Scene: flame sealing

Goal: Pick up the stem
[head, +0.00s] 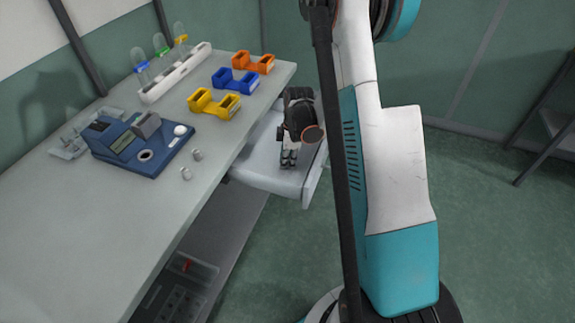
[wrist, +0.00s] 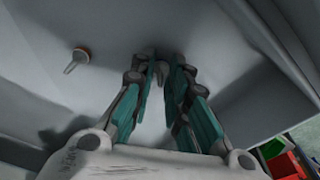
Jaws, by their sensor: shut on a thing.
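My gripper (head: 288,160) points down into the open drawer on the right side of the bench. In the wrist view my gripper (wrist: 160,68) has its fingertips close together, shut on a small pale piece that looks like the stem (wrist: 160,76). The fingers hide most of it, so its shape and tilt are unclear. I cannot tell whether it touches the drawer floor.
The open drawer (head: 262,182) has walls close around my gripper. On the bench stand yellow (head: 214,107), blue (head: 236,85) and orange (head: 252,67) holders, a white rack with tubes (head: 175,75), a blue device (head: 138,160) and two small metal pieces (head: 186,174). The near bench is clear.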

